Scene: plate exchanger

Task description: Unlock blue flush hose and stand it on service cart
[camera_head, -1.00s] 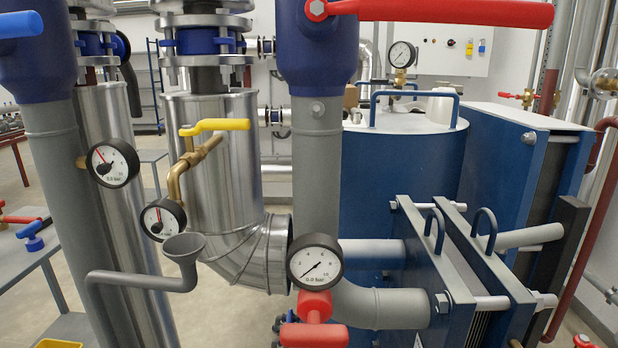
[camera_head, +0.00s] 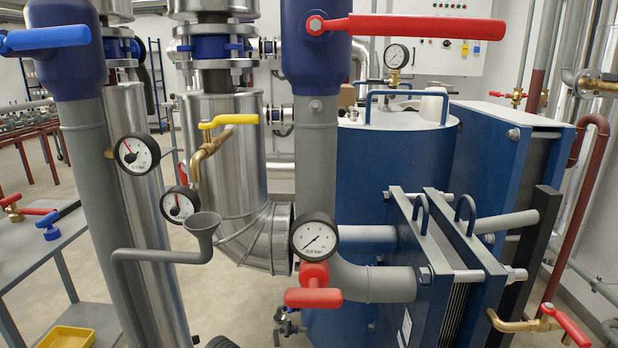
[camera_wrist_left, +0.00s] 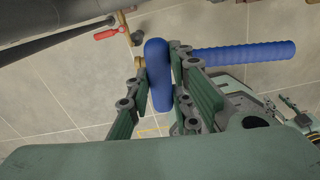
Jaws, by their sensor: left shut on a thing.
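In the left wrist view my left gripper (camera_wrist_left: 159,60) is shut on a smooth blue rounded part (camera_wrist_left: 159,85), which I take to be the flush hose's grip. A ribbed blue hose (camera_wrist_left: 250,56) stretches out to the right beyond the fingers; where it joins the held part is hidden. A brass fitting with a red lever (camera_wrist_left: 106,33) is just past the fingertips. In the head view a grey cart (camera_head: 30,262) stands at the left, likely the service cart. Neither gripper, nor the blue hose, shows clearly in the head view.
The cart carries a yellow tray (camera_head: 66,337) and small red- and blue-handled valves (camera_head: 47,221). Tall grey pipes, gauges (camera_head: 314,236) and a red-handled valve (camera_head: 313,297) stand in front. Blue plate exchangers (camera_head: 440,270) fill the right. A brass valve (camera_head: 520,324) is at lower right.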

